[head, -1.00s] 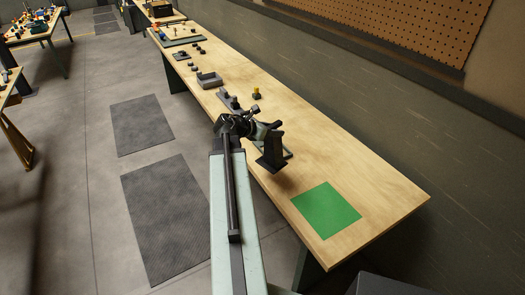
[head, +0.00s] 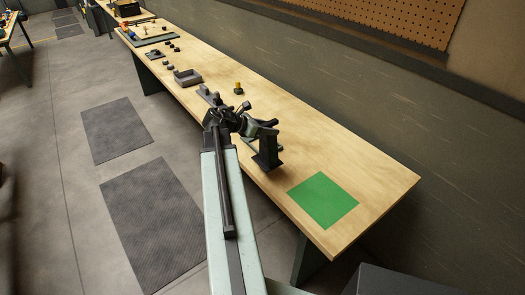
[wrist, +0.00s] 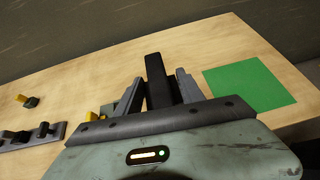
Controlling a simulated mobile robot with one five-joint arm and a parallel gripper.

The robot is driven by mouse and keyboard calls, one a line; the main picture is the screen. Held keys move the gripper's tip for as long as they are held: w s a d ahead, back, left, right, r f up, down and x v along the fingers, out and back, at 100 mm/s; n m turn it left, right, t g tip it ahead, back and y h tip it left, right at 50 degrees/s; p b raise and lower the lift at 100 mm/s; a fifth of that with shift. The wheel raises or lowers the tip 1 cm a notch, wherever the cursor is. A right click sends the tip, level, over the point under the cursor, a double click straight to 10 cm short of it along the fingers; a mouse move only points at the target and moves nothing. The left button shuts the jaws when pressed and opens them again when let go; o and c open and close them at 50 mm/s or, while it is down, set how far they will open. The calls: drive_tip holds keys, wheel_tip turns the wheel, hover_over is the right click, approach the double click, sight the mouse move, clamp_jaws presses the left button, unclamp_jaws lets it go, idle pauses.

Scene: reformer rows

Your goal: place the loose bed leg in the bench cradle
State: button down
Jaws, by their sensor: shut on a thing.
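My gripper (head: 262,130) is shut on a dark post, which I take to be the loose bed leg (head: 267,152). The leg hangs upright over the bench's near edge, left of the green mat. In the wrist view the black leg (wrist: 157,80) stands between the two grey fingers (wrist: 158,92). A dark grey fixture with raised blocks (head: 208,95) sits on the bench beyond my gripper; it also shows at the left of the wrist view (wrist: 35,134). I cannot tell whether it is the cradle. Something grey behind the leg is mostly hidden.
The green mat (head: 323,201) lies flat and bare near the bench's near right end. A grey tray (head: 187,77) and small dark pieces sit farther along. The bench (head: 330,140) is clear toward the wall.

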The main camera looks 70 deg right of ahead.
drive_tip(key=shift+d, duration=0.1)
drive_tip(key=w+d, duration=0.3)
drive_tip(key=d, duration=0.3)
drive_tip(key=w+d+f+b, duration=0.1)
drive_tip(key=w+d, duration=0.2)
drive_tip(key=d, duration=0.4)
drive_tip(key=shift+w+d+f, duration=0.2)
drive_tip(key=shift+w, duration=0.05)
drive_tip(key=f+b, duration=0.1)
drive_tip(key=b, duration=0.1)
drive_tip(key=f+b, duration=0.2)
drive_tip(key=shift+w+d+f, duration=0.15)
drive_tip(key=shift+d+f, duration=0.15)
drive_tip(key=shift+d, duration=0.05)
drive_tip(key=shift+f, duration=0.1)
drive_tip(key=c, duration=0.7)
unclamp_jaws()
